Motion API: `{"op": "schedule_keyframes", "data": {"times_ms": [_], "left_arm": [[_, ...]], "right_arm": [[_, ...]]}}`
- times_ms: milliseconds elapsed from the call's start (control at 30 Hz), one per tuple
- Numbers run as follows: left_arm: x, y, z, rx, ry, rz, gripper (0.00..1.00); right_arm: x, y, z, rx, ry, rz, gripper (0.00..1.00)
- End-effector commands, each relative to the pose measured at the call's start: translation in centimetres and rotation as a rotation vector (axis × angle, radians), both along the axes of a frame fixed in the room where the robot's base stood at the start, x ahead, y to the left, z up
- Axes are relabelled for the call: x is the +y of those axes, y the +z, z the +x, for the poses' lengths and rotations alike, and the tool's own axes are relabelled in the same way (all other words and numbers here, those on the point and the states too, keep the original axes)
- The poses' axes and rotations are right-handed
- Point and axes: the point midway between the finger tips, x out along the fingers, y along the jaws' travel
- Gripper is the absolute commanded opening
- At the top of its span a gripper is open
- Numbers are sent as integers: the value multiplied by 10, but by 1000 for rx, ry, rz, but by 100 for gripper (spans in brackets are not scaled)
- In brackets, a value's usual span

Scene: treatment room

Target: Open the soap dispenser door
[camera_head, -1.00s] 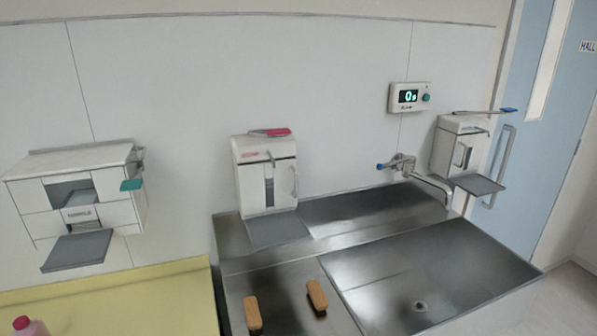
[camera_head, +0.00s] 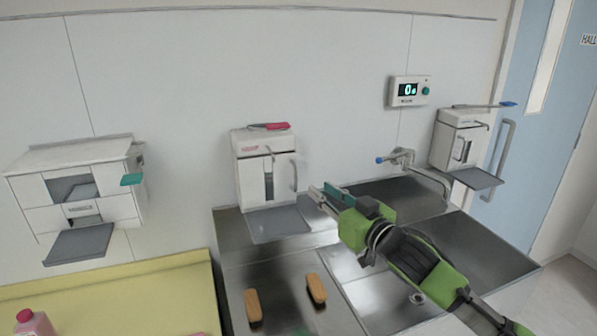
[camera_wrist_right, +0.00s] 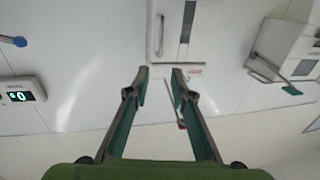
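A white wall dispenser (camera_head: 252,190) with a red lever on top hangs above the left side of the sink. Its front door looks shut, with a dark window slot and a vertical handle (camera_head: 293,175) on the right. My right gripper (camera_head: 322,190) is in front and to the right of this handle, apart from it, with fingers spread and empty. In the right wrist view, upside down, the dispenser (camera_wrist_right: 200,30) and its handle (camera_wrist_right: 159,35) lie beyond the open fingers. A second dispenser (camera_head: 447,145) with a blue lever hangs at the right. My left gripper is not in view.
A steel sink (camera_head: 470,245) lies below, with a faucet (camera_head: 432,180) and two brown brushes (camera_head: 317,289) on its left part. A timer (camera_head: 409,91) is on the wall. A green-lever unit (camera_head: 25,190) hangs at left above a yellow counter (camera_head: 130,290) with a pink bottle (camera_head: 33,322).

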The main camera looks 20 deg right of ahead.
Motion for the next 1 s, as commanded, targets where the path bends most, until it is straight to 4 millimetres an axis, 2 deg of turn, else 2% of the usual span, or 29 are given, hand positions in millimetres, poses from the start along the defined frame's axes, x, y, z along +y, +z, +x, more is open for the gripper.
{"op": "schedule_keyframes", "data": {"times_ms": [33,300,600,800,1000], "left_arm": [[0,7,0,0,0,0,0],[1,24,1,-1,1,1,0],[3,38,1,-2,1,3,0],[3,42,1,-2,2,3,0],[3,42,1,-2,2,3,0]], "right_arm": [[3,5,9,-1,0,2,22],[13,4,54,0,-1,1,22],[23,3,96,0,-1,-1,22],[27,1,110,1,0,-1,22],[27,0,114,1,0,-2,22]]}}
